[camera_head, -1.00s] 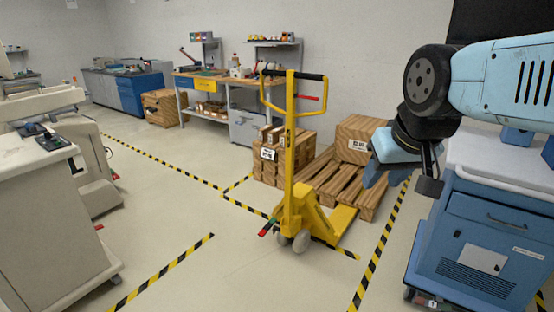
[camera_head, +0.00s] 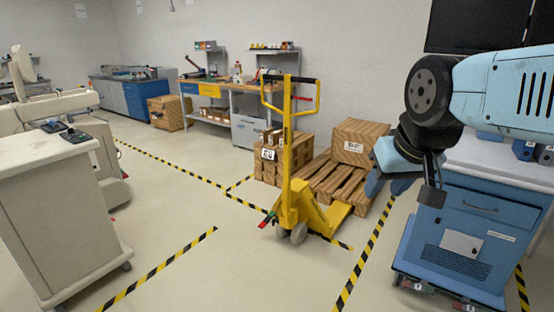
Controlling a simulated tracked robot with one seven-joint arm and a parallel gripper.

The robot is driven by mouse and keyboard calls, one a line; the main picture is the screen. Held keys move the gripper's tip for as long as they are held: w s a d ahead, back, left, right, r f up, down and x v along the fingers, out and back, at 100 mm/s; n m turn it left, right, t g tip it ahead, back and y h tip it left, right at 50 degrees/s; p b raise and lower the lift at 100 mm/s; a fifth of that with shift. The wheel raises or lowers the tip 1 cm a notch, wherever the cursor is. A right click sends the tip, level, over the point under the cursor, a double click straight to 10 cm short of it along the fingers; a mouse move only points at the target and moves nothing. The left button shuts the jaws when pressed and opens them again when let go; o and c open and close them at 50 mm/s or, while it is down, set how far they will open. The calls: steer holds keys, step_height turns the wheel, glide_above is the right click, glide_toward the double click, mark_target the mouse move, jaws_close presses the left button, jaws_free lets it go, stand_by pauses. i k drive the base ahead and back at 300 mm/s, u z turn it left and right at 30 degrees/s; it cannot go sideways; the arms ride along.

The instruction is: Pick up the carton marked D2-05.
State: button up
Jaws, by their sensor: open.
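One brown striped carton (camera_head: 361,140) with a white label sits at the back of a wooden pallet (camera_head: 338,183). Its label is too small to read surely. More cartons (camera_head: 295,160) are stacked left of the pallet, behind the pallet jack; one bears a white label (camera_head: 268,154) that I cannot read. I cannot tell which carton is D2-05. My gripper (camera_head: 388,184) hangs at the right, in front of the pallet's right side in the picture. It is open, with nothing seen between its fingers, and is partly hidden by my wrist.
A yellow pallet jack (camera_head: 292,192) stands before the pallet. A blue cart (camera_head: 462,240) is close on the right, a pale covered cart (camera_head: 62,215) on the left. A workbench (camera_head: 240,92) and another carton (camera_head: 166,113) stand behind.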

mark_target(274, 137)
steer(key=u, duration=0.2)
steer(key=i, duration=0.9)
steer(key=z, duration=0.1)
